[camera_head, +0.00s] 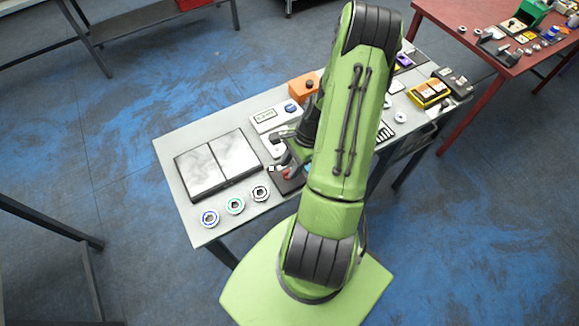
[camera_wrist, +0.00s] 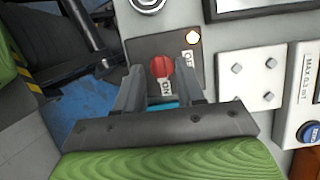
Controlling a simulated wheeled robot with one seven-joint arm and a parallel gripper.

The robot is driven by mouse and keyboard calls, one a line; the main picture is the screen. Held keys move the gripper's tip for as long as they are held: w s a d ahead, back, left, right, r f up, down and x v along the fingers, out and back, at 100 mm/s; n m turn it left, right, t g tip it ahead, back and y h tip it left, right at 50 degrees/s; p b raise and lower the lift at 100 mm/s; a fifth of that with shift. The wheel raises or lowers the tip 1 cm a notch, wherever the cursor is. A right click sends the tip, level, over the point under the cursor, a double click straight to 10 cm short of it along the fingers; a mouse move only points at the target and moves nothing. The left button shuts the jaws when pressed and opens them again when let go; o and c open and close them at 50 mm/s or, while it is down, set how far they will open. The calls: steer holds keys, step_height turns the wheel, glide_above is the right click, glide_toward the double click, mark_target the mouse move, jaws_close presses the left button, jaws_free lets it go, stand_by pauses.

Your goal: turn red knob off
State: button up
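The red knob (camera_wrist: 161,66) sits on a dark panel (camera_wrist: 140,50) in the wrist view. A label reading "ON" is just below it and one reading "OFF" is to its right. A small round bright light (camera_wrist: 194,38) is at the panel's upper right. My gripper (camera_wrist: 163,72) is open, with one finger left and one right of the knob and visible gaps to it. I cannot tell how far above the panel the tips are. In the head view a bit of the red knob (camera_head: 288,174) shows beside my gripper (camera_head: 281,162), partly hidden by my arm.
The grey table (camera_head: 190,145) also holds a marbled double panel (camera_head: 218,165), several round rings and a white box with a blue button (camera_wrist: 309,132). A white plate with several bolts (camera_wrist: 250,78) is close right of the knob panel.

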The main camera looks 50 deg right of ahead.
steer(key=shift+w+a+f, duration=0.1)
steer(key=shift+a+f, duration=0.1)
steer(key=shift+f, duration=0.25)
jaws_close()
